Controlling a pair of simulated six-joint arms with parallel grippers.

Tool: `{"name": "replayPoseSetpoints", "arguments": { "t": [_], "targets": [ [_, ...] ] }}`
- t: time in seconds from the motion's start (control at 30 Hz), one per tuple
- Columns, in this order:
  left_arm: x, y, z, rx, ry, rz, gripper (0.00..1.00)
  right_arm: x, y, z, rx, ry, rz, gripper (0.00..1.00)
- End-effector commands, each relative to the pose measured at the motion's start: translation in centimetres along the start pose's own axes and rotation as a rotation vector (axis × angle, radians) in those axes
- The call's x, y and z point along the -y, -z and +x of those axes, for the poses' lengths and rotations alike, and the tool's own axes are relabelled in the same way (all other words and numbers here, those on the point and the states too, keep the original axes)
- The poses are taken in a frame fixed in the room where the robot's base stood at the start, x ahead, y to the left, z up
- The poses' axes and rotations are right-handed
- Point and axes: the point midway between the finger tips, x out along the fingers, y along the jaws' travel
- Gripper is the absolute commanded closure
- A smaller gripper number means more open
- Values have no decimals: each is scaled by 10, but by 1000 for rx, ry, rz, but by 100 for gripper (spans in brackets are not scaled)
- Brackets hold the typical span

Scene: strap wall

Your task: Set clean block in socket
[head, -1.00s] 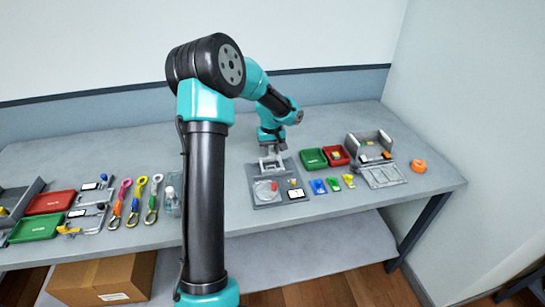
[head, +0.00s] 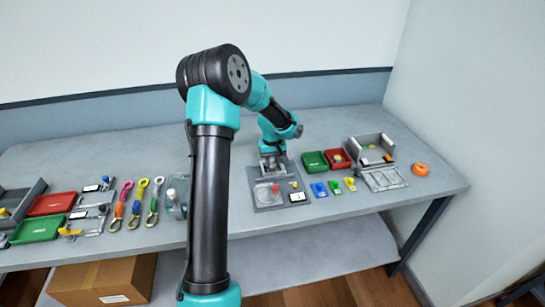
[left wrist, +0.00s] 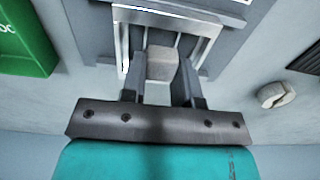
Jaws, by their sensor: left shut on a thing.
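My left gripper (head: 272,164) is over the back of a grey station plate (head: 265,203) in the head view, partly hidden by its own arm. In the left wrist view its two fingers (left wrist: 161,75) are shut on a pale grey-beige block (left wrist: 162,63). The block is in front of a grey fixture with a bright metal frame (left wrist: 205,25). I cannot tell whether the block touches the frame or is inside it. The socket cannot be made out for certain. The block is too small to tell in the head view. My right gripper is not in view.
A red knob (head: 275,189) stands on the station plate. Green (head: 314,168) and red (head: 345,165) trays, small coloured pieces (head: 335,187) and a grey open holder (head: 352,154) lie to the right. Colourful straps (head: 138,205) lie left. A green tray (left wrist: 20,40) is near in the wrist view.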

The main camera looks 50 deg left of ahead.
Motion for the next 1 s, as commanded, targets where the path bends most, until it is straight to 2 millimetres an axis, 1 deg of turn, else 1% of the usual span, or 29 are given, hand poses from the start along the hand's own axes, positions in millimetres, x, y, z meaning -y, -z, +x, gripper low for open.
{"name": "replayPoseSetpoints", "arguments": {
  "t": [0.2, 0.33, 1.0],
  "targets": [
    [0, 0, 16, 1, 1, -1, 94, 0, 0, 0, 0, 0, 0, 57],
    [0, 0, 22, 0, 0, -1, 94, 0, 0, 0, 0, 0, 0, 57],
    [0, 0, 24, 0, -1, -1, 94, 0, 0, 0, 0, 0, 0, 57]
  ]
}}
